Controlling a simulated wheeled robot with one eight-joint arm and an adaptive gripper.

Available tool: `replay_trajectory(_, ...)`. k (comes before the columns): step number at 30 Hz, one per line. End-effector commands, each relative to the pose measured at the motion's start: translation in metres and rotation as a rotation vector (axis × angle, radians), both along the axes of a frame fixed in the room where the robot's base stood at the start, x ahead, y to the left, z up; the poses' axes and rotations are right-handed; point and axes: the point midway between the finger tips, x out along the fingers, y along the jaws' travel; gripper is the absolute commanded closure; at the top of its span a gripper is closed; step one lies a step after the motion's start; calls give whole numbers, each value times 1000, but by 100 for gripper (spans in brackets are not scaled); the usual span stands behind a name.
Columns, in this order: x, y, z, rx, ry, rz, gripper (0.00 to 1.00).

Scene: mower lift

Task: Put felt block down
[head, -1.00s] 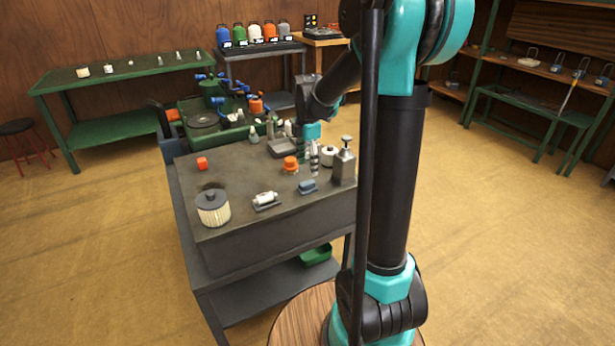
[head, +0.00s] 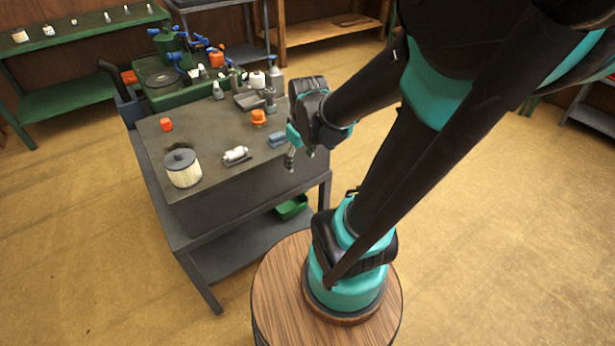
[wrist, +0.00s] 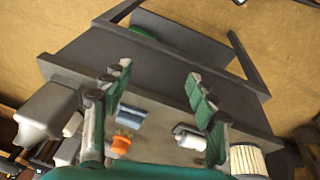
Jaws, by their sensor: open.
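A small blue block (head: 277,140), which seems to be the felt block, lies on the dark cart top (head: 205,130) near its right edge. It also shows in the wrist view (wrist: 130,116), beside the left finger. My gripper (head: 299,160) is open with nothing between its fingers. It hangs tilted at the cart's right edge, apart from the block and just right of it in the head view. In the wrist view the fingers of my gripper (wrist: 160,85) are spread wide, with the cart top beyond them.
A green bin (head: 291,207) sits on the lower shelf.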

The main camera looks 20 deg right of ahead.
Motion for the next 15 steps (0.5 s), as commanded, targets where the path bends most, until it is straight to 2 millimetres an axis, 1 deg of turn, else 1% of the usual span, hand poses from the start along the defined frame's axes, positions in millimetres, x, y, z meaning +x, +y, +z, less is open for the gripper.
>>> replay_trajectory(1, -16, -2, -9, 29, -20, -98, 41)
replay_trajectory(3, -31, -4, -19, 68, -46, -224, 41)
replay_trajectory(6, -45, -5, -29, 111, -71, -351, 41)
replay_trajectory(9, -53, -6, -33, 136, -82, -418, 41)
replay_trajectory(15, -54, -6, -35, 144, -86, -440, 41)
